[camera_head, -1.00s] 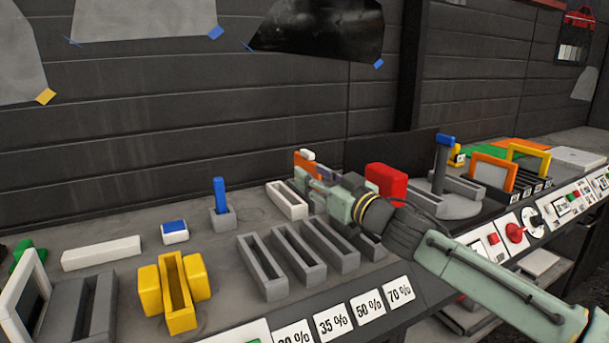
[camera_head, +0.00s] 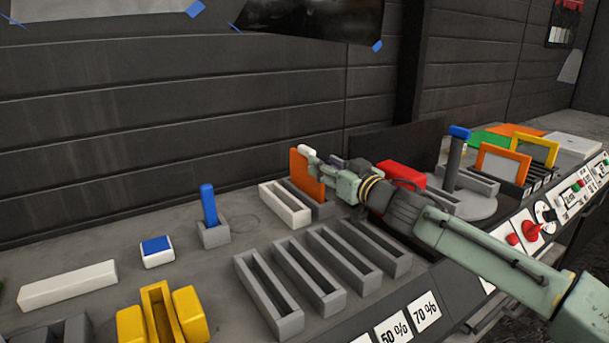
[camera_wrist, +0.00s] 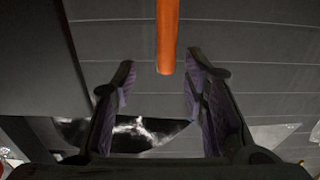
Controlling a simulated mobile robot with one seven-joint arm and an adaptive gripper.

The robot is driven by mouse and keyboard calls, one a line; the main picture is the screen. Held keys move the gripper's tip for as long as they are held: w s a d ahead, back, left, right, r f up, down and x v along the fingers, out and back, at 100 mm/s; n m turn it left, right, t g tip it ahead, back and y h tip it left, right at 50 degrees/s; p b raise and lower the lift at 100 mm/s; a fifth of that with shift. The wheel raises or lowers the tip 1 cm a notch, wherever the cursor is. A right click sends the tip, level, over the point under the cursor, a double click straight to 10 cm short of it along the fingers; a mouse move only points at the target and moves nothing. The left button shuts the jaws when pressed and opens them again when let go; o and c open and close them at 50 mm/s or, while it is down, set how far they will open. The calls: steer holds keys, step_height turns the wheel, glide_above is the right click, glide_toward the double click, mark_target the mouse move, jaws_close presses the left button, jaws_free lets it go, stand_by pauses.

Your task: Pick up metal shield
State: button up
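No plain metal plate stands out. In the wrist view, the orange plate (camera_wrist: 167,30) shows edge-on as a bar from the top, between the two spread fingers of my gripper (camera_wrist: 160,68). Gaps show on both sides, so the fingers look open. Whether either finger touches it is unclear.
Several empty grey slotted holders (camera_head: 268,297) stand in front. A red block (camera_head: 400,172) and a round grey stand (camera_head: 462,205) are right of my gripper. A blue-handled tool (camera_head: 209,204) stands at left. The dark wall (camera_head: 180,120) rises close behind.

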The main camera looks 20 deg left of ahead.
mark_target(307, 154)
steer(key=p+x, duration=0.2)
steer(key=x, duration=0.6)
steer(key=shift+s+a, duration=0.2)
steer(key=shift+a, duration=0.05)
jaws_close()
steer(key=shift+r, duration=0.1)
stand_by(0.5)
